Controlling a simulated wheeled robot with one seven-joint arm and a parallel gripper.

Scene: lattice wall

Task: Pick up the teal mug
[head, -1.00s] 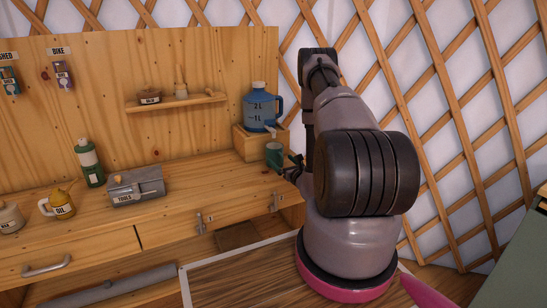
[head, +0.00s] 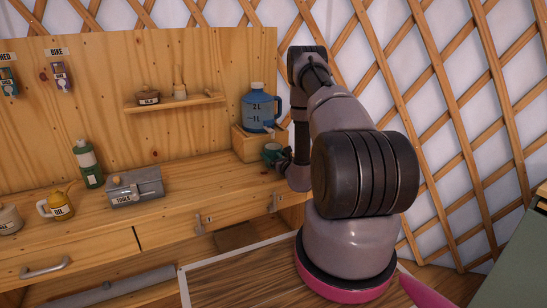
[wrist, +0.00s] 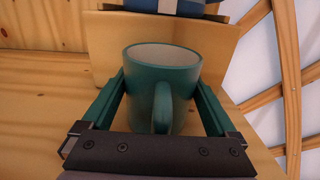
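The teal mug (wrist: 148,88) stands upright on the wooden workbench, its handle pointing toward my gripper in the wrist view. In the head view the mug (head: 271,154) is at the right end of the bench, partly hidden by my gripper (head: 280,160). In the wrist view my gripper (wrist: 161,85) is open, with one green finger on each side of the mug. The fingertips are very close to the mug's sides; I cannot tell whether they touch. The lower part of the mug is partly covered by the gripper's dark body.
A blue jug (head: 258,107) stands on a wooden box (head: 247,147) just behind the mug. A toolbox (head: 134,186), green bottle (head: 88,163) and oil can (head: 58,206) are further left. A small shelf (head: 175,103) is above. The lattice wall (head: 450,130) is at the right.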

